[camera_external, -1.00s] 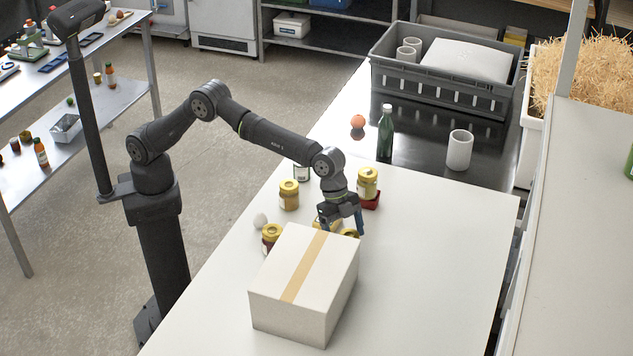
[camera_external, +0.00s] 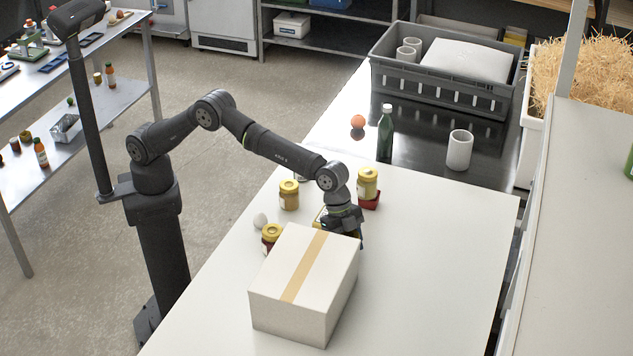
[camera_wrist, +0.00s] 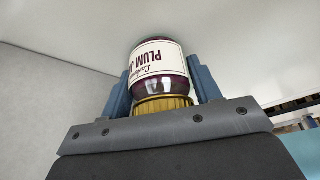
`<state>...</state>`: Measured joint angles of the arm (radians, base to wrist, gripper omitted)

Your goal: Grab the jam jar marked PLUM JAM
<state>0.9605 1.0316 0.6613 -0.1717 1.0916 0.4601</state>
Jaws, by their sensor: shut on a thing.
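The jam jar (camera_wrist: 158,60) has a gold lid, dark contents and a white label reading PLUM; the rest of the wording is partly cut off by its curve. In the wrist view it sits between my two blue fingers, its lid toward my palm. My gripper (camera_external: 345,228) is shut on it, pointing down at the table just behind the cardboard box. In the external view the jar is hidden by my gripper and the box.
The white taped box (camera_external: 305,282) stands close in front of my gripper. Other gold-lidded jars stand nearby: one at left (camera_external: 289,195), one on a red block (camera_external: 367,184), one beside the box (camera_external: 271,236). A white egg (camera_external: 260,220) lies left. The table's right side is clear.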

